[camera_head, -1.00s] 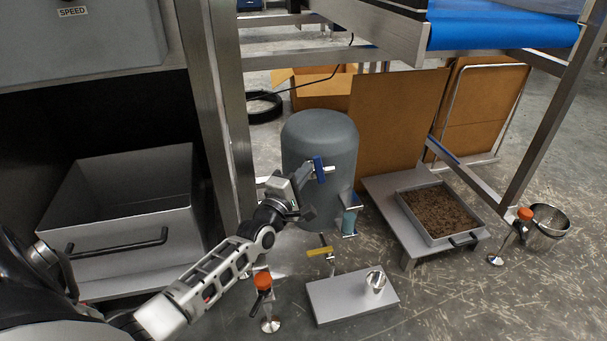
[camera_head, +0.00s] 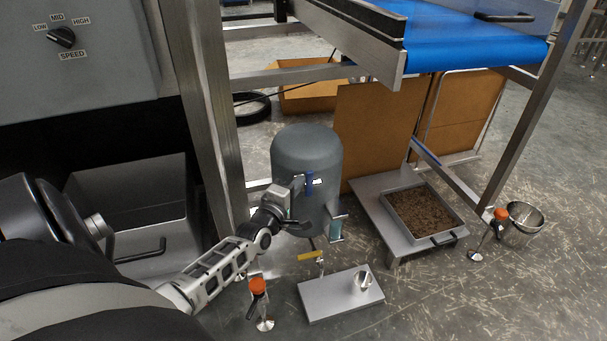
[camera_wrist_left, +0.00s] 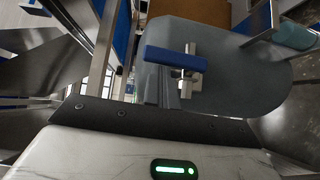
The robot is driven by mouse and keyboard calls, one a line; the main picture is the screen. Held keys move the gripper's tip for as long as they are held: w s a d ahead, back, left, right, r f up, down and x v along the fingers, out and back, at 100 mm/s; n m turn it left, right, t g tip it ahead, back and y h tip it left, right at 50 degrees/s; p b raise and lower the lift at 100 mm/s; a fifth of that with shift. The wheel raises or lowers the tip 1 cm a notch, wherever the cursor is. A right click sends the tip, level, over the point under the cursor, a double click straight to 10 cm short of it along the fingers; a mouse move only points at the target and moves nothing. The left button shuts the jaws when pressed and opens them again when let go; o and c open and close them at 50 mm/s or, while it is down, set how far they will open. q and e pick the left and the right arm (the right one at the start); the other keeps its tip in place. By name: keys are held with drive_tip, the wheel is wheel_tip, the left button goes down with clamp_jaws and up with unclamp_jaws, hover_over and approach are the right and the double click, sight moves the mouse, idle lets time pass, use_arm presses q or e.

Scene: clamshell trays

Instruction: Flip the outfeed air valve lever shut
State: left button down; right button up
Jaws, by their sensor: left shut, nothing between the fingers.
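A blue lever (camera_head: 310,183) sits on a pale valve fitting on the front of the grey tank (camera_head: 306,150). In the left wrist view the blue lever (camera_wrist_left: 175,57) lies crosswise over the metal valve body (camera_wrist_left: 190,75). My left gripper (camera_head: 297,188) is shut and empty, close beside the lever on its left; I cannot tell whether they touch. A second lever, yellow (camera_head: 310,255), is low in front of the tank. No label shows which one is the outfeed valve. My right gripper is not in view.
A teal cylinder (camera_head: 336,230) hangs at the tank's lower right. A steel post (camera_head: 205,110) rises at left. An orange-topped foot (camera_head: 258,288) and a low plate (camera_head: 325,303) with a metal cup (camera_head: 363,280) stand in front. A granule tray (camera_head: 410,232) is at right.

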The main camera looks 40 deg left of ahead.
use_arm(q)
drive_tip(key=shift+w+d+r, duration=0.3)
drive_tip(key=shift+d, duration=0.05)
drive_tip(key=s+p, duration=0.2)
drive_tip(key=s, duration=1.1)
drive_tip(key=shift+s+a+f, duration=0.15)
drive_tip(key=shift+s+a, duration=0.05)
drive_tip(key=shift+s, duration=0.2)
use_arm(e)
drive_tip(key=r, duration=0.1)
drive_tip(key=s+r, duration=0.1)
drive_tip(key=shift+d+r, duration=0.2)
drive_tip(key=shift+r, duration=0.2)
